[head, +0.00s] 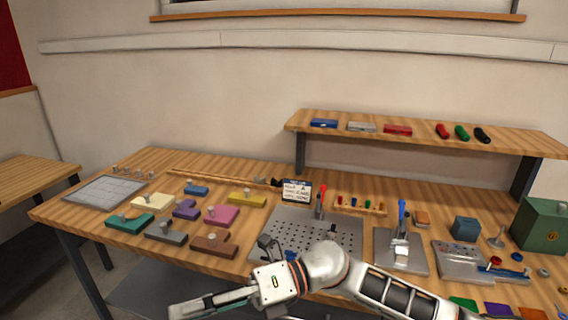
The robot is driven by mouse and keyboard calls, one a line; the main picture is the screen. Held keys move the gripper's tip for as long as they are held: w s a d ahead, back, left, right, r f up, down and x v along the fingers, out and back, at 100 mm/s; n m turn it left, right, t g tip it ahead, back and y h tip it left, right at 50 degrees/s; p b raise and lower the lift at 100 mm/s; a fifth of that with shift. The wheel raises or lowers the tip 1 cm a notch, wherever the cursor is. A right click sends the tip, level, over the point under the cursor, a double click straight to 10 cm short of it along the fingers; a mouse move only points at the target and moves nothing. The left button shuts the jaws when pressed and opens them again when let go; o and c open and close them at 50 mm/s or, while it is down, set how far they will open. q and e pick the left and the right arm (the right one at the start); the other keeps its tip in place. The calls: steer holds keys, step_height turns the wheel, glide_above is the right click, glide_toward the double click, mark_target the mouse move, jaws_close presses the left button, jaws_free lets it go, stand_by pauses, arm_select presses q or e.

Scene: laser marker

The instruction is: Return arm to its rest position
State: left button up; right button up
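My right arm (398,293) comes in from the lower right and reaches across the front edge of the workbench (240,262). My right gripper (205,305) points left at the bottom of the head view, in front of the bench edge. Its lower part runs toward the picture's edge, and I cannot tell how far its fingers are apart. I see no object clearly held in it. My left arm and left gripper are not in view.
A perforated metal plate (300,222) lies just behind my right wrist. Coloured blocks (222,215) and a grey panel (104,191) lie on the left. A clamp fixture (400,250) and a green box (541,226) stand right.

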steer(key=w+d+r+m+t+y, duration=0.25)
steer(key=w+m+t+y, duration=0.35)
steer(key=m+t, duration=0.6)
steer(key=w+d+f+m+t+h, duration=0.35)
steer(key=d+f+m+t, duration=0.2)
steer(key=m, duration=0.35)
steer(key=w+d+f+m+t+h, duration=0.2)
steer(key=d+f+m+t+h, duration=0.3)
steer(key=d+f+m, duration=0.25)
steer(key=s+d+f+m+g+h, duration=0.2)
steer(key=s+d+f+m+h, duration=0.3)
steer(key=d+f, duration=0.5)
steer(key=s+d+f+m+g+h, duration=0.3)
steer(key=s+d+f+m+h, duration=0.3)
steer(key=f, duration=1)
steer(key=s+d+m, duration=0.2)
steer(key=s+d, duration=0.1)
steer(key=s, duration=0.1)
steer(key=shift+s+d+f, duration=0.2)
steer(key=shift+s+d, duration=0.1)
steer(key=shift+d, duration=0.1)
steer(key=shift+m, duration=0.25)
